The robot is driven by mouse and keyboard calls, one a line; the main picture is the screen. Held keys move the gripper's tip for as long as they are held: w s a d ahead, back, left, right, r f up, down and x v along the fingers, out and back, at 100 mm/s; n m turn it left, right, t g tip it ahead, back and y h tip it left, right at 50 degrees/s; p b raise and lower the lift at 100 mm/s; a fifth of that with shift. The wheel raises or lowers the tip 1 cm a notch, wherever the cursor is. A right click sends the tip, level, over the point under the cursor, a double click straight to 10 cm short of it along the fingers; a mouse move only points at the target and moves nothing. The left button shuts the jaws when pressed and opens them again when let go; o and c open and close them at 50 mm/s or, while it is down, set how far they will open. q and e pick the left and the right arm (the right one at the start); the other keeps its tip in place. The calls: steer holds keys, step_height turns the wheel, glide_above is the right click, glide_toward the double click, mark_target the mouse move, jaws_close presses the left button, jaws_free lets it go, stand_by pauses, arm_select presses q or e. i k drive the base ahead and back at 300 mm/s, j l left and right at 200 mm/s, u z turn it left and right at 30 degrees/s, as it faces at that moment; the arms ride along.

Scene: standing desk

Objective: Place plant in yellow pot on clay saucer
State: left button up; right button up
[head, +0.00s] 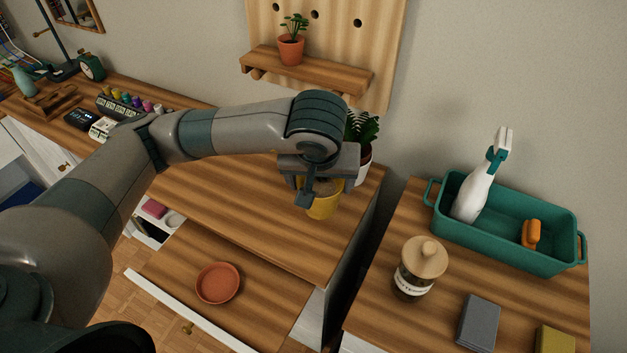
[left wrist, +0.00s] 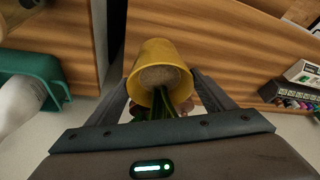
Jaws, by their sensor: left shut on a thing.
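The yellow pot (head: 323,207) is near the right end of the wooden desk; I cannot tell whether it touches the top. My left gripper (head: 320,188) is over it and shut on it. In the left wrist view, the yellow pot (left wrist: 152,57) sits between the two fingers, with soil and green leaves (left wrist: 165,105) showing. The arm and gripper hide the plant's leaves in the head view. The clay saucer (head: 218,283) lies empty on a lower wooden surface in front of the desk, left of and below the pot. My right gripper is not in view.
A white-potted plant (head: 364,170) stands just behind the gripper. A small potted plant (head: 291,48) sits on a wall shelf (head: 335,80). Right, across a gap, are a jar (head: 417,270), a teal bin (head: 480,240) with a spray bottle, and a grey block (head: 478,322). The desk middle is clear.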

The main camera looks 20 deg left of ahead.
mark_target(217, 283)
steer(key=k+l+u, duration=0.5)
steer(key=k+l, duration=0.45)
steer(key=l, duration=0.05)
